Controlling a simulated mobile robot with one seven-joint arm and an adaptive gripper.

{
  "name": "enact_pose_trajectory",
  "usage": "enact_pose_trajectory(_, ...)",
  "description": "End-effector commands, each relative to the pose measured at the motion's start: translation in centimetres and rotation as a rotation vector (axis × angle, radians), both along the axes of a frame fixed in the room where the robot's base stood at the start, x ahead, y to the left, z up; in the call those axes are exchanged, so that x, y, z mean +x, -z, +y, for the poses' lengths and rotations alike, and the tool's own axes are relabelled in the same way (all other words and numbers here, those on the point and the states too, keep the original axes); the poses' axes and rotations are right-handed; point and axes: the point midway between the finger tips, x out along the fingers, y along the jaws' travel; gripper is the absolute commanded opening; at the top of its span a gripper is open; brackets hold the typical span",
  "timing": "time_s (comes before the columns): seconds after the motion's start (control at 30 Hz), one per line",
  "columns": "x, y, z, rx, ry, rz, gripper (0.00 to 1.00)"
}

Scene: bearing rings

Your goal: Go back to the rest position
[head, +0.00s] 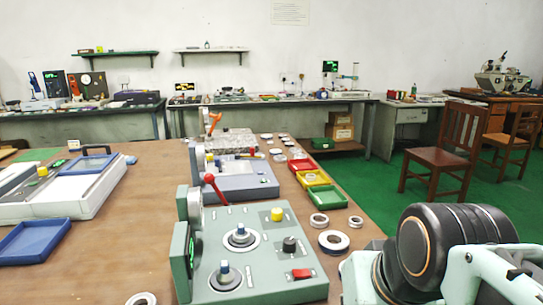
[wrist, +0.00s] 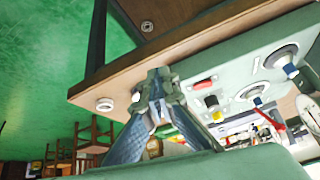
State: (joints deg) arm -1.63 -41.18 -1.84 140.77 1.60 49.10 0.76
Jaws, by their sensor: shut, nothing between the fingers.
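My gripper (wrist: 157,80) shows in the wrist view with its two fingers closed together at the tips and nothing held. It is over the table edge, near the grey-green test machine (wrist: 215,68). In the head view that machine (head: 256,282) stands at the table's front with a red lever, knobs and a red switch. The dark, thick joints of my arm fill the lower right there, and the fingers are out of view. Bearing rings lie right of the machine, including a large ring (head: 334,241) and a smaller one (head: 319,222). A ring (wrist: 105,104) also lies near the table edge in the wrist view.
Red (head: 301,164), yellow (head: 313,178) and green (head: 328,198) trays line the table's right side. A blue tray (head: 33,241) is at left. Wooden chairs (head: 447,150) stand on the green floor (head: 375,190), which is open beside the table.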

Motion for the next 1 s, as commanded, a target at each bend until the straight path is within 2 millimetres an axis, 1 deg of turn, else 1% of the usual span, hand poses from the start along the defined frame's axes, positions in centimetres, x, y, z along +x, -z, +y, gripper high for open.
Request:
enact_pose_trajectory(0.03,-2.5,2.8,-0.8,-0.06,-0.008,0.054,0.0)
enact_pose_trajectory(0.07,-2.8,1.4,-0.9,-0.072,-0.013,0.063,0.0)
enact_pose_trajectory(0.1,-2.4,-1.0,-0.7,-0.064,-0.014,0.056,0.0)
enact_pose_trajectory(1.0,-2.2,-24.2,-0.6,-0.056,-0.013,0.054,0.0)
